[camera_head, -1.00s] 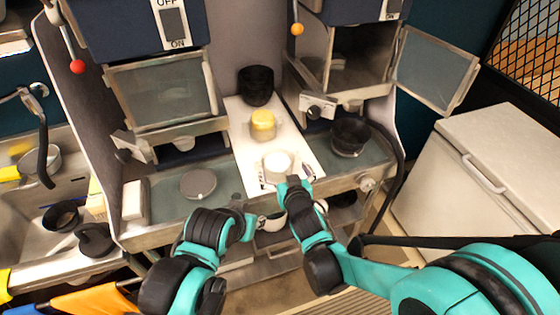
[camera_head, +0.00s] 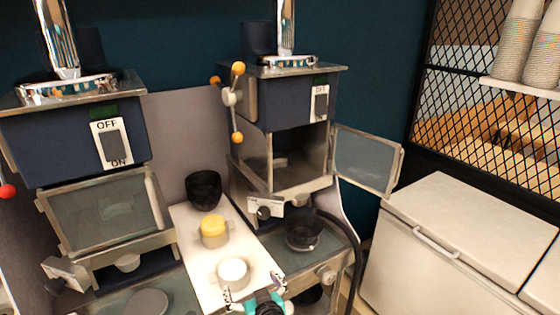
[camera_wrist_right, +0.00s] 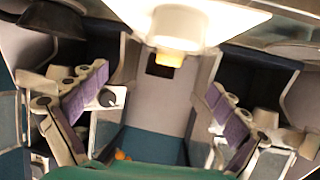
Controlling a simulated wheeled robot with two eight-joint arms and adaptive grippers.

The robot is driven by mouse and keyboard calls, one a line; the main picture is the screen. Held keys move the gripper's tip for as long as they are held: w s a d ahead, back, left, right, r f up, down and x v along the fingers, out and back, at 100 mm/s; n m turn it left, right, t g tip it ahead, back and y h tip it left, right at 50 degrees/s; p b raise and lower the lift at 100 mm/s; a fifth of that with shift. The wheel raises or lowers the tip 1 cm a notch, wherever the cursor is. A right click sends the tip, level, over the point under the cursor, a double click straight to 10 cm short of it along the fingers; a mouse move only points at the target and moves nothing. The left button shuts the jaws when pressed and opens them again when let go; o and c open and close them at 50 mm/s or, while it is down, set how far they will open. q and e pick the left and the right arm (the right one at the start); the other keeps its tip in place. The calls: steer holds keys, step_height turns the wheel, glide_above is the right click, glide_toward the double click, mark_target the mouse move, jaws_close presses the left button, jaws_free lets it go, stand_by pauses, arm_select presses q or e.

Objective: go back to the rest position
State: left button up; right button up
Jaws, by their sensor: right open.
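My right gripper (camera_head: 253,292) shows at the bottom edge of the head view, at the front end of the white board (camera_head: 257,260). Its two fingers are spread on either side, just in front of a white-topped round container (camera_head: 233,271). In the right wrist view the open fingers (camera_wrist_right: 158,85) have nothing between them, and the white container (camera_wrist_right: 178,25) is beyond them at the top. The fingers appear apart from it. My left gripper is outside the head view.
A yellow-topped container (camera_head: 214,231) and a black bowl (camera_head: 203,190) stand behind on the board. A dark pan (camera_head: 303,235) stands to the right. The right machine's glass door (camera_head: 366,160) is swung open. A white chest (camera_head: 465,235) stands at far right.

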steer(key=s+d+f+m+g+h+b, duration=0.1)
steer(key=s+d+f+m+h+b, duration=0.1)
steer(key=d, duration=0.8)
steer(key=s+d+f+m+g+h+b, duration=0.1)
steer(key=s+d+h+b, duration=0.15)
steer(key=d, duration=0.65)
steer(key=s+d+f+m+g+h+b, duration=0.1)
steer(key=s+d+f+m+g+b, duration=0.1)
steer(key=s+d, duration=0.7)
step_height(320, 180, down, 2)
steer(key=shift+s+f+g, duration=0.25)
steer(key=shift+s+g, duration=0.45)
steer(key=shift+s, duration=0.55)
